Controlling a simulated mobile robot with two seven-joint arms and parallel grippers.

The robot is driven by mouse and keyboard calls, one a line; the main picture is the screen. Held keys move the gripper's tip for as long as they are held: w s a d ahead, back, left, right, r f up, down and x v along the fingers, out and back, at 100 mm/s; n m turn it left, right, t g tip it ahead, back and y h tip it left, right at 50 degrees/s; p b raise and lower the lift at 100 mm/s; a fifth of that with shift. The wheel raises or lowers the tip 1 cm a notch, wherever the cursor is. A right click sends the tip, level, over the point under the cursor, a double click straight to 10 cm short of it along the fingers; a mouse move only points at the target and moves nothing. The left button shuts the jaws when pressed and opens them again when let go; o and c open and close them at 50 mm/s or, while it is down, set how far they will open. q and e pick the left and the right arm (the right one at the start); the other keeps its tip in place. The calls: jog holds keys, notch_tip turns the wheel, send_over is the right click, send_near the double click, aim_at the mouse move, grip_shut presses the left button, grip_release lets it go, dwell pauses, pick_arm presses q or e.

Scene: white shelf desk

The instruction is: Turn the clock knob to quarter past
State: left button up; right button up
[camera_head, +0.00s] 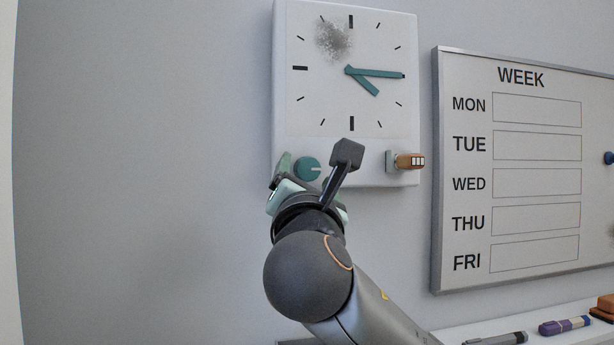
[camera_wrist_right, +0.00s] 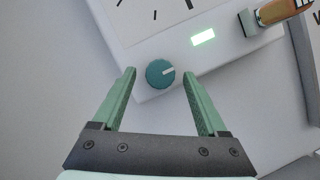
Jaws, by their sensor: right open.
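A white wall clock (camera_head: 392,25) has teal hands; the long one points right at the quarter-past mark and the short one points to the lower right. The round teal knob (camera_head: 307,169) sits low on the clock's face. In the right wrist view the knob (camera_wrist_right: 160,74) has a pale pointer mark towards the right. My right gripper (camera_wrist_right: 160,80) is open, with one green finger on each side of the knob and a gap to both. In the head view the right gripper (camera_head: 303,180) is partly hidden by my own wrist. My left gripper does not show.
A wooden-handled item (camera_head: 410,161) sticks out at the clock's lower right. A lit green panel (camera_wrist_right: 203,37) shows right of the knob. A whiteboard week planner (camera_head: 520,180) hangs to the right, above a shelf with markers (camera_head: 565,325). The wall left of the clock is bare.

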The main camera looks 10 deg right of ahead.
jog(key=b+v, duration=0.3)
jog(key=v, duration=0.9)
jog(key=shift+s+b, duration=0.25)
jog(key=shift+b, duration=0.05)
